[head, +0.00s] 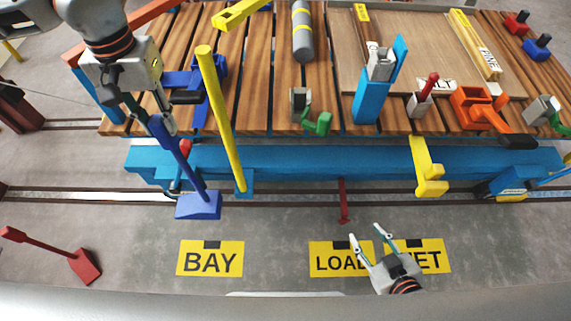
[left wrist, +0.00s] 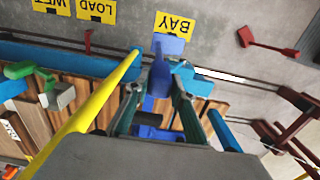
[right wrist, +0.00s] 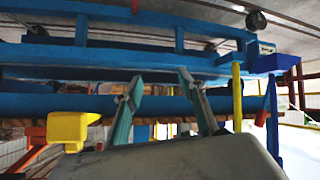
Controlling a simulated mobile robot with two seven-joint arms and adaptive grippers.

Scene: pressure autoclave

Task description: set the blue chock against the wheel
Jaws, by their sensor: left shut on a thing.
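The blue chock (head: 199,206) is a wedge block on a long blue handle. My left gripper (head: 153,118) is shut on the upper part of that handle. The block hangs beyond the fingers, below the cart's near edge; I cannot tell whether it touches the floor. In the left wrist view the chock (left wrist: 168,46) is ahead of the fingers. In the right wrist view a dark wheel (right wrist: 257,20) shows near the blue frame. In the head view I cannot make out a wheel. My right gripper (head: 365,234) is open and empty above the floor signs.
The wood-decked cart (head: 262,75) with a blue side beam (head: 320,160) stands over rails. A yellow post (head: 219,120) is right of my left gripper. A red chock (head: 85,266) lies at the left. Yellow BAY (head: 210,271) and LOAD signs mark open floor.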

